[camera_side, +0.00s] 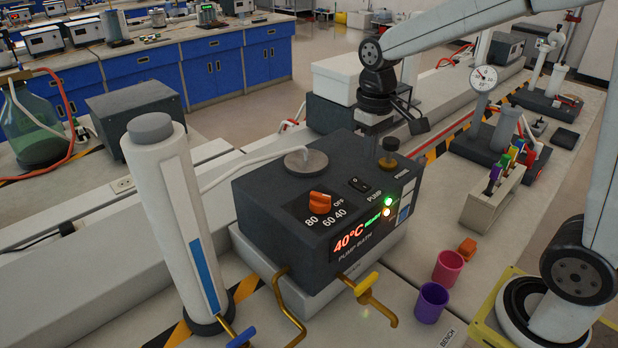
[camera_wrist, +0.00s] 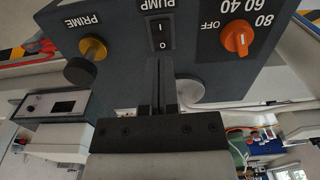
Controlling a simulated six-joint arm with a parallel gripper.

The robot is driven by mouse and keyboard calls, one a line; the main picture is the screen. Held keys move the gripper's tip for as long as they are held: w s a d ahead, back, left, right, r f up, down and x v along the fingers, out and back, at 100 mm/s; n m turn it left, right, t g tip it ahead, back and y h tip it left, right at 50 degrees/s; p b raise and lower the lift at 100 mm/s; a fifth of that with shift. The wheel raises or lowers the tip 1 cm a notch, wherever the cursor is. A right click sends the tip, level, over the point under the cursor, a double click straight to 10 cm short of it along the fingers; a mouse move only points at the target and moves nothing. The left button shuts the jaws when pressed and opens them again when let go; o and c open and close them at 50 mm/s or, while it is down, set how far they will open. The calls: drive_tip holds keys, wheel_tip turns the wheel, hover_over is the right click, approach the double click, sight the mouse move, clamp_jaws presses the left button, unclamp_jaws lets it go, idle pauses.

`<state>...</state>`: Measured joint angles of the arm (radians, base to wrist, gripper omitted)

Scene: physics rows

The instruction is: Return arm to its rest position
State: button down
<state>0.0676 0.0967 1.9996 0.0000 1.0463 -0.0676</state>
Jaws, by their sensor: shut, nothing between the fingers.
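My gripper (camera_side: 376,128) hangs at the end of my arm above the back right part of the pump bath (camera_side: 325,215), a dark box with an orange dial (camera_side: 320,202). In the wrist view my gripper (camera_wrist: 162,85) has its two thin fingers side by side, shut and empty. They point toward the black pump rocker switch (camera_wrist: 160,36), and contact cannot be told. The brass prime knob (camera_wrist: 88,58) is to the left there; the orange dial (camera_wrist: 237,39) is to the right. The bath's display reads 40°C with green and orange lights lit.
A white cylinder (camera_side: 175,220) stands left of the bath. Brass pipes (camera_side: 288,305) project in front. A pink cup (camera_side: 448,268) and a purple cup (camera_side: 431,302) stand at the right front. A rack of coloured-top items (camera_side: 493,198) and a gauge stand (camera_side: 484,78) are farther right.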

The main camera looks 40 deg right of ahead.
idle(0.3)
drive_tip(key=s+a+f+t, duration=0.2)
drive_tip(key=s+f, duration=0.6)
drive_tip(key=f, duration=0.3)
drive_tip(key=shift+s+a+f+t, duration=0.25)
drive_tip(key=shift+s+t, duration=0.05)
drive_tip(key=shift+s, duration=0.1)
